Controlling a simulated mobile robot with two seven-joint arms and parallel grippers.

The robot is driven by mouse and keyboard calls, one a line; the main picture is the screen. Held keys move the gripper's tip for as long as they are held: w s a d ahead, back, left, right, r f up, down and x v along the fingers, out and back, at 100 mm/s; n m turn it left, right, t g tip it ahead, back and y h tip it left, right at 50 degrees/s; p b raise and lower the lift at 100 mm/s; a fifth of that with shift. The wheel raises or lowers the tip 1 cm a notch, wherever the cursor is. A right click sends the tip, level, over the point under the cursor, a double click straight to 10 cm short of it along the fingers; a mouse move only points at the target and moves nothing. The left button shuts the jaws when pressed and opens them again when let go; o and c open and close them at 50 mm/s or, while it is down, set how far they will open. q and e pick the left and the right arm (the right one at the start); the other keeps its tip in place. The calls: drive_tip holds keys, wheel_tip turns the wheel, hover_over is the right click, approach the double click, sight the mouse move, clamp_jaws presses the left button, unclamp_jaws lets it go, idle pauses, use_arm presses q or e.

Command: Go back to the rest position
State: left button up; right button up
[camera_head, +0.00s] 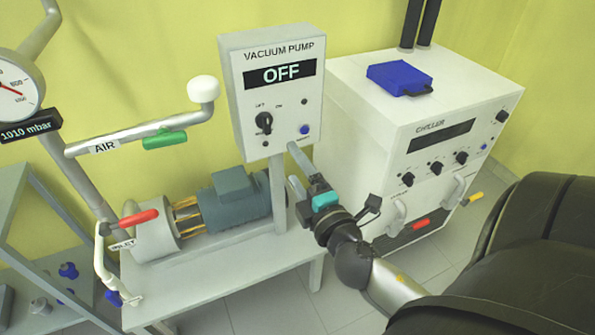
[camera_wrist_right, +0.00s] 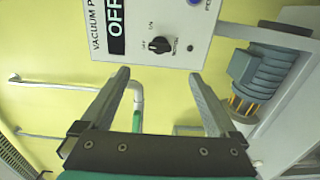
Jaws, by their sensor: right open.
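My right arm comes in from the lower right of the head view. My right gripper (camera_head: 294,169) is open, with nothing seen between its fingers, in front of the post below the vacuum pump panel (camera_head: 241,122). In the right wrist view my open gripper (camera_wrist_right: 158,76) has its two fingers apart below the panel (camera_wrist_right: 172,30). The panel's black knob (camera_wrist_right: 159,45) shows between and beyond the fingertips, apart from them. The panel display (camera_head: 281,74) reads OFF. My left gripper is not in view.
The pump motor (camera_head: 236,200) sits on a grey table (camera_head: 215,283) left of my right gripper. A white chiller (camera_head: 365,125) stands to the right, with a blue box (camera_head: 398,77) on top. The AIR pipe (camera_head: 130,135) with a green handle (camera_head: 164,139) runs at upper left.

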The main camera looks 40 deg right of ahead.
drive_tip(key=shift+s, duration=0.15)
idle(0.4)
drive_tip(key=s+a+f+m+g+y, duration=0.1)
drive_tip(key=s+f+m+g, duration=0.25)
drive_tip(key=f, duration=1.25)
drive_tip(key=s+a+f+m+g+y, duration=0.15)
drive_tip(key=s+f+g, duration=0.3)
drive_tip(key=f, duration=1.05)
drive_tip(key=s+a+f+m+g+y, duration=0.1)
drive_tip(key=s+a+f+m+g, duration=0.2)
drive_tip(key=s+f, duration=0.6)
drive_tip(key=s+a+f+m+g+y, duration=0.1)
drive_tip(key=s+a+f+m+g, duration=0.3)
drive_tip(key=s+f, duration=0.6)
drive_tip(key=s+m+g, duration=0.1)
drive_tip(key=s, duration=0.6)
drive_tip(key=shift+a, duration=0.2)
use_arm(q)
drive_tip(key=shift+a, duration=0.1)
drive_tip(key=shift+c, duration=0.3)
